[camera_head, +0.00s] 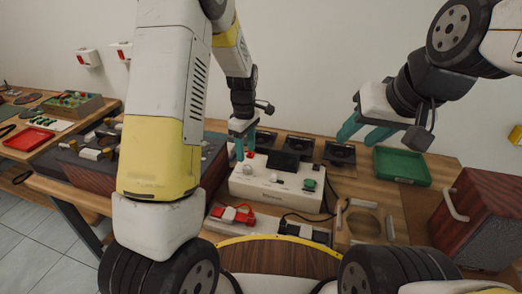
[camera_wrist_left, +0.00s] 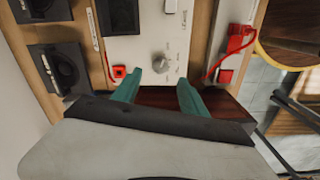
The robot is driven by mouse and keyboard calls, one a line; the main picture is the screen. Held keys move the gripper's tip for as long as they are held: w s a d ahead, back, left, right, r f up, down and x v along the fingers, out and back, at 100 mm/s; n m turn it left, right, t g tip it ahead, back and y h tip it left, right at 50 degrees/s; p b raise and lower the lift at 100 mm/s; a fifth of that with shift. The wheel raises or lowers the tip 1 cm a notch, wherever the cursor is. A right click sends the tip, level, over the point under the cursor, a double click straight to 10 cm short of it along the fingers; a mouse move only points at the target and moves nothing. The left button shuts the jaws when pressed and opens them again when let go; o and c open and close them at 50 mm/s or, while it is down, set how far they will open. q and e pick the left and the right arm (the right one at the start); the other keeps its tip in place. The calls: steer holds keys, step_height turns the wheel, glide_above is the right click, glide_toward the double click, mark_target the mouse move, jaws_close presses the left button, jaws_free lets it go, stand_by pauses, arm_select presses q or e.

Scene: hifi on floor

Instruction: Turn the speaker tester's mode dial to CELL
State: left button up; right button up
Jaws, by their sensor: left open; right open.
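The speaker tester (camera_head: 262,191) is a white box with a dark screen and a green button, on the wooden bench. Its mode dial (camera_wrist_left: 161,66) is a pale knob in the left wrist view, on the panel beside a red socket. The dial's lettering is too small to read. My left gripper (camera_head: 240,148) is open over the tester's left end, fingers pointing down. In the left wrist view the dial shows between and just beyond the fingertips, and no contact is visible. My right gripper (camera_head: 362,133) is open and empty, above the back right of the tester.
Black speaker drivers (camera_head: 340,153) line the back of the bench. A green tray (camera_head: 402,166) and a wooden speaker cabinet (camera_head: 480,215) are at right. A red clip or connector (camera_head: 233,215) with cable lies in front of the tester.

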mark_target(246, 166)
arm_select(q)
step_height(246, 166, down, 7)
steer(key=shift+r, duration=0.15)
jaws_close()
stand_by(0.4)
